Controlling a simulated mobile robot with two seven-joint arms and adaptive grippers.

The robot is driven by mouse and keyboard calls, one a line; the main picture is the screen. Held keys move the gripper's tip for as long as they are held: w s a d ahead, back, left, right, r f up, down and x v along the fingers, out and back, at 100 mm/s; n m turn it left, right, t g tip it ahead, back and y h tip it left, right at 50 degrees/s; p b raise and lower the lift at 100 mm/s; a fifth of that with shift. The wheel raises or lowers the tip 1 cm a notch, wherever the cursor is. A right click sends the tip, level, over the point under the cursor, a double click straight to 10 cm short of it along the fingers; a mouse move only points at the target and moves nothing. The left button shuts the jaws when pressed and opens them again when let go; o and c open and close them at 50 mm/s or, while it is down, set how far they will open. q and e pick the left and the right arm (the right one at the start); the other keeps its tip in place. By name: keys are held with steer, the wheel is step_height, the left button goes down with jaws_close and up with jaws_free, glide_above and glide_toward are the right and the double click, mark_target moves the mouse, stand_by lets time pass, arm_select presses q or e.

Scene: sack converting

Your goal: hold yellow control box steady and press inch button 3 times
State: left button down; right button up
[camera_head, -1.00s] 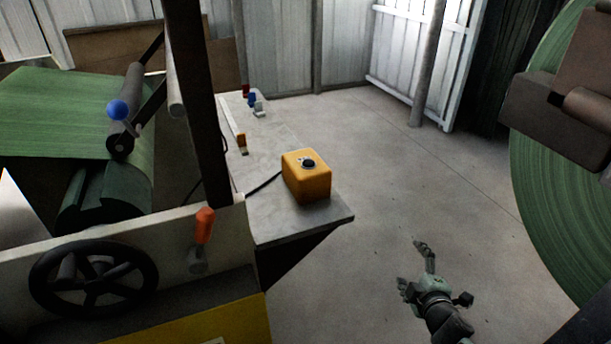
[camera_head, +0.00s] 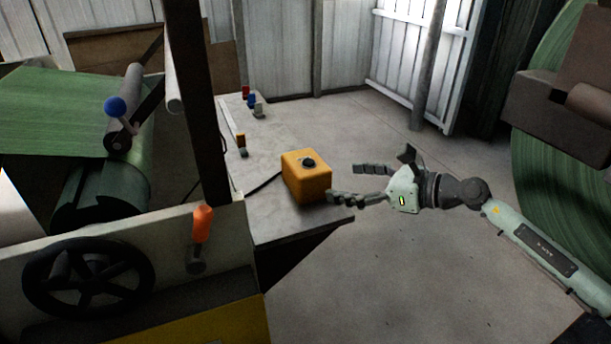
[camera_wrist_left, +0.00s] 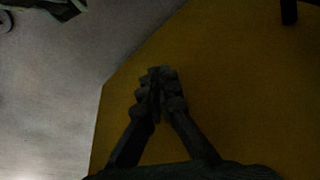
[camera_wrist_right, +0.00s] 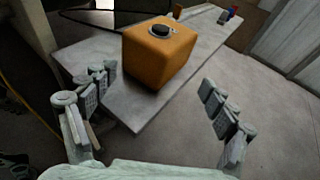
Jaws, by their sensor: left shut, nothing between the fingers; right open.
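The yellow control box (camera_head: 308,181) stands upright on the grey bench with a dark round button (camera_head: 308,162) on its top. It also shows in the right wrist view (camera_wrist_right: 160,58), with the button (camera_wrist_right: 160,30) on top. My right gripper (camera_head: 350,182) is open, just right of the box; one finger is near the box's lower right side, and contact cannot be told. In the right wrist view the open fingers (camera_wrist_right: 158,112) spread on either side of the near side of the box. My left gripper (camera_wrist_left: 158,82) is shut and empty, seen only in its wrist view, against a yellow surface.
The grey bench (camera_head: 272,222) ends in a corner right of the box. A machine with a black handwheel (camera_head: 88,277), an orange-handled lever (camera_head: 203,225) and a dark post (camera_head: 200,100) stands at left. Small coloured items (camera_head: 251,98) lie farther back. Floor at right is open.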

mark_target(331, 180)
steer(key=x, duration=0.5)
steer(key=shift+w+a+f, duration=0.1)
steer(key=shift+a, duration=0.1)
steer(key=b+x, duration=0.1)
steer(key=x, duration=0.2)
steer(key=shift+w+a+f, duration=0.2)
steer(key=shift+w+a, duration=0.15)
steer(key=shift+a, duration=0.15)
jaws_close()
arm_select(q)
steer(key=shift+w+r, duration=0.2)
steer(key=shift+r, duration=0.95)
arm_select(e)
steer(key=c, duration=1.9)
jaws_free()
steer(key=o, duration=1.5)
arm_select(q)
steer(key=c, duration=2.3)
jaws_free()
